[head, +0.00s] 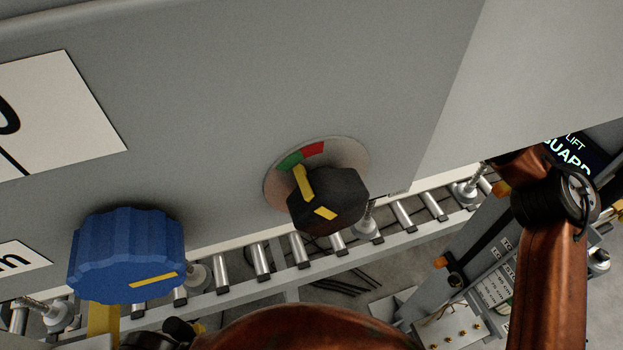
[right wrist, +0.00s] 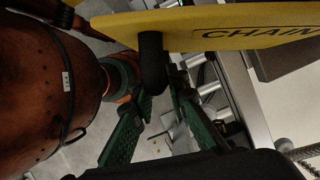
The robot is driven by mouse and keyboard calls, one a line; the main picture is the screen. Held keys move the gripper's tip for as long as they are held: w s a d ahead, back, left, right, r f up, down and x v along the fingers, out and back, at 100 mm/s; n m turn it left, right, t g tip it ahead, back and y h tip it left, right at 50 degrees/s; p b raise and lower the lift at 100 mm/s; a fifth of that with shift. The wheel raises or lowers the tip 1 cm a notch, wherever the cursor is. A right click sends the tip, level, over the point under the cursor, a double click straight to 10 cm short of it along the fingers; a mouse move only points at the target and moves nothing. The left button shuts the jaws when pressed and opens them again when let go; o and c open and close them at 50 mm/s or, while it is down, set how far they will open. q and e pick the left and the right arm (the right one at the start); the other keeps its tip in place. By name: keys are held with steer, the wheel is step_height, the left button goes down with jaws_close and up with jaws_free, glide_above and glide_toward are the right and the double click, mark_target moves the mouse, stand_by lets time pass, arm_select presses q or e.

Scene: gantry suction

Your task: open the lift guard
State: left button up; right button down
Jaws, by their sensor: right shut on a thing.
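A dark sign lettered "LIFT GUARD" (head: 572,152) shows at the right of the head view, partly covered by my right arm. In the right wrist view, a yellow panel (right wrist: 225,22) with the letters "CHAIN" crosses the top. A black rounded handle (right wrist: 152,58) stands out below its edge. My right gripper (right wrist: 161,92), with green finger pads, is shut on this black handle; the exact contact is partly hidden in shadow. The head view does not show the right fingers. My left gripper is in neither view.
A big grey housing (head: 230,90) fills the head view's upper part. It carries a blue ribbed knob (head: 125,250) and a black knob (head: 330,198) with a yellow mark over a green-red dial (head: 350,155). A roller conveyor (head: 262,262) runs beneath.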

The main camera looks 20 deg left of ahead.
steer(key=shift+w+d+r, duration=0.1)
steer(key=shift+w+d, duration=0.55)
steer(key=shift+d, duration=0.25)
steer(key=shift+w+d+r, duration=0.1)
steer(key=shift+w+d, duration=0.55)
steer(key=shift+d, duration=0.2)
steer(key=c, duration=1.9)
jaws_free()
steer(key=shift+w+a+f, duration=0.15)
steer(key=shift+c, duration=0.2)
steer(key=shift+o, duration=0.3)
steer(key=v, duration=1.2)
